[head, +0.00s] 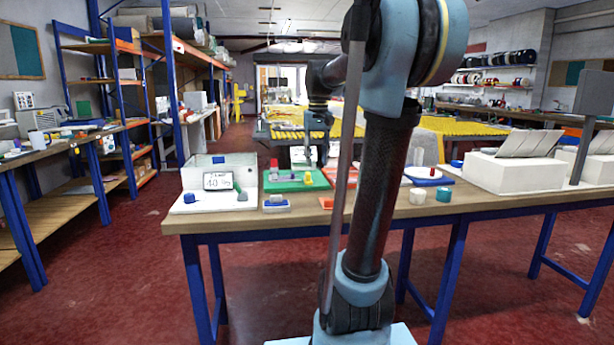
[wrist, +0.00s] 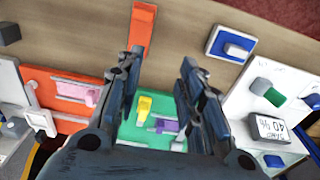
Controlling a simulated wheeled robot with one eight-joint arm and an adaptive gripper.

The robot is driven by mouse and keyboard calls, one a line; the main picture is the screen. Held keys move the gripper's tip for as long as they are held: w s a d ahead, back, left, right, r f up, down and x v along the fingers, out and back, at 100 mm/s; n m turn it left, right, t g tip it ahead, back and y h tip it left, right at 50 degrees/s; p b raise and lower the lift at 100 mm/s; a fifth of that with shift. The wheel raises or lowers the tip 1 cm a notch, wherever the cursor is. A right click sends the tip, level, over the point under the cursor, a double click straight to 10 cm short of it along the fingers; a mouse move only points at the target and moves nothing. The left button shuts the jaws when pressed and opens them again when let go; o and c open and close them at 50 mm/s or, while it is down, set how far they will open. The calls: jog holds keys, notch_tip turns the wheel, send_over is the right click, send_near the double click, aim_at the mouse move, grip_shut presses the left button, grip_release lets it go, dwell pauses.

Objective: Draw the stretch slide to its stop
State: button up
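My gripper (wrist: 161,62) is open and empty in the wrist view, its two dark fingers apart above the bench. A green board (wrist: 128,131) lies beyond and between the fingers, with a yellow piece (wrist: 143,108) and a purple slider (wrist: 167,126) on pale rails. An orange board (wrist: 52,79) at left carries a pink slider (wrist: 92,97) on rails. No label shows which slider is the stretch slide. In the head view my gripper (head: 309,160) hangs over the green board (head: 284,186), partly behind my arm; its fingers are too small to judge there.
A white station (head: 190,203) with a display (head: 218,180) stands at the bench's left. A blue-and-white block (wrist: 235,48) and an orange strip (wrist: 143,25) lie near the front. Two cups (head: 418,196) and a large white box (head: 512,173) stand at the right.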

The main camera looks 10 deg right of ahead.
send_near(308, 173)
jog(key=shift+g, duration=0.4)
jog(key=f, duration=0.9)
jog(key=shift+w+f, duration=0.35)
jog(key=shift+f, duration=0.05)
grip_shut()
